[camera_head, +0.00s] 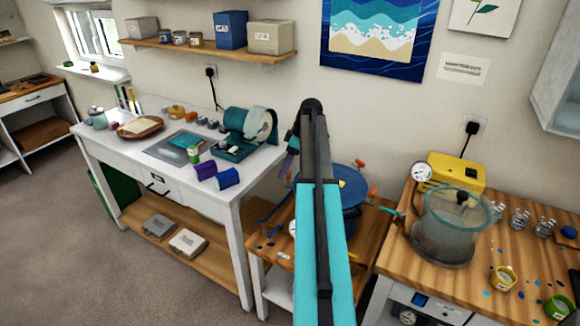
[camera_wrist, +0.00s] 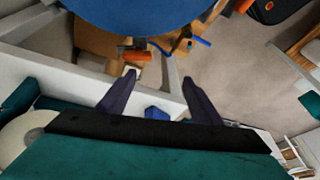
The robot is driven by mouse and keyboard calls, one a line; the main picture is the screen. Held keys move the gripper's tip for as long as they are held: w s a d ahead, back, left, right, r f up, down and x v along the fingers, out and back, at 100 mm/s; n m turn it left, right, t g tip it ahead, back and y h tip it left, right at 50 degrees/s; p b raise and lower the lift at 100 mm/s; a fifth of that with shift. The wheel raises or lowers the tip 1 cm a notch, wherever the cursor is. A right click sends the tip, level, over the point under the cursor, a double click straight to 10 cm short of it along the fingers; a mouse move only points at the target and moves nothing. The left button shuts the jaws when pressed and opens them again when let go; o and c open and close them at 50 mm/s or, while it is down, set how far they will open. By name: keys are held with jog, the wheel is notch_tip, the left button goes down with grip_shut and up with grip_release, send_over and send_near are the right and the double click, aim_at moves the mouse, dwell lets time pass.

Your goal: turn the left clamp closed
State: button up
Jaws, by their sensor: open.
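The blue round pot shows in the head view (camera_head: 352,190), partly behind my arm, and its blue top fills the upper edge of the wrist view (camera_wrist: 140,15). In the wrist view, an orange clamp handle (camera_wrist: 136,55) sits at the pot's near edge, just beyond the left fingertip; it seems to be the left clamp. No contact with the handle is visible.
Orange clamp handles (camera_head: 373,193) show at the pot's right side. A glass chamber (camera_head: 446,228) and yellow pump (camera_head: 456,173) stand on the right bench. Open floor lies at the left.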

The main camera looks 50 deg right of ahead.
aim_at(288, 173)
jog(key=s+d+r+n+t, duration=0.1)
jog(key=s+d+r, duration=0.2)
jog(key=d+r, duration=0.3)
notch_tip(288, 173, up, 2)
jog(key=shift+d+r+p, duration=0.2)
jog(key=shift+d+p, duration=0.2)
jog(key=shift+f, duration=0.15)
jog(key=shift+p+x, duration=2.5)
jog(key=shift+x, duration=4.35)
jog(key=c, duration=1.1)
